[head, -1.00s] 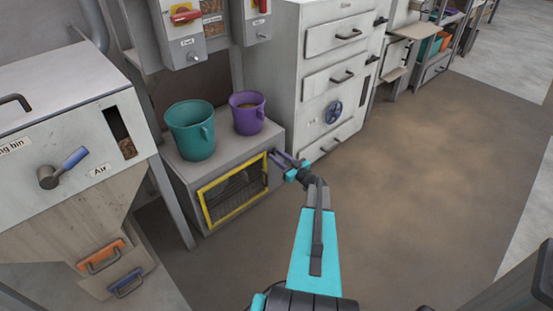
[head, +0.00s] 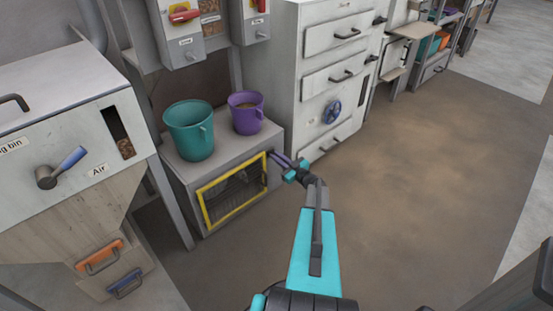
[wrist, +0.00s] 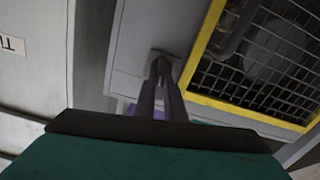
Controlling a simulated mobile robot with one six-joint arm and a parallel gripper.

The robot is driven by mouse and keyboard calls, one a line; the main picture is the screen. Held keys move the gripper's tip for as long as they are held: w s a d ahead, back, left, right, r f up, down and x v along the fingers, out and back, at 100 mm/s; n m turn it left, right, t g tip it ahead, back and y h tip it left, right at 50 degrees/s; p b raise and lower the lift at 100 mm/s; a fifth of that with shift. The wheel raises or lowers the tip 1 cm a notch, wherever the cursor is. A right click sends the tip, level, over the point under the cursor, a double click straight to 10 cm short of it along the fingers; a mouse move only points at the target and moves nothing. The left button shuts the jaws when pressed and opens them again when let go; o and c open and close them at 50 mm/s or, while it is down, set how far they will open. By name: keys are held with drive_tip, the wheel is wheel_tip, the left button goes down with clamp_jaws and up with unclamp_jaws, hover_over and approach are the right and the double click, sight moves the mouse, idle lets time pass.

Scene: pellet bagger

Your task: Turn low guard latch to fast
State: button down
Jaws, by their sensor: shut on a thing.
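The low guard is a yellow-framed mesh panel (head: 205,205) on the front of a low grey cabinet. It also shows at the upper right of the wrist view (wrist: 195,85). My gripper (head: 273,156) is at the right end of the cabinet front, beside the guard's upper right corner. In the wrist view its two purple-grey fingers (wrist: 161,72) reach to the cabinet face just left of the yellow frame and are shut on a small dark part there, which I take as the latch. The fingers hide most of the latch, so its angle cannot be told.
A teal bucket (head: 190,130) and a purple bucket (head: 245,112) stand on the cabinet top. A tall grey drawer cabinet (head: 318,80) with a blue handwheel (head: 332,112) stands close behind my gripper. A bin with a blue-handled lever (head: 62,168) is at left. The floor (head: 430,180) at right is clear.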

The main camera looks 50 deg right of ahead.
drive_tip(key=shift+w+a+f+n+b, duration=0.1)
drive_tip(key=shift+a+f+n+b, duration=0.1)
drive_tip(key=shift+n+b, duration=1.85)
drive_tip(key=shift+w+a+f+n+b, duration=0.15)
drive_tip(key=shift+n+b, duration=0.65)
drive_tip(key=shift+n, duration=2.5)
drive_tip(key=shift+s+a+f+n+b, duration=0.1)
drive_tip(key=shift+a+f+n+b, duration=0.15)
drive_tip(key=shift+n+b, duration=1.8)
drive_tip(key=shift+n+p, duration=0.55)
drive_tip(key=shift+n, duration=0.15)
drive_tip(key=c, duration=1.8)
unclamp_jaws()
drive_tip(key=shift+d, duration=0.1)
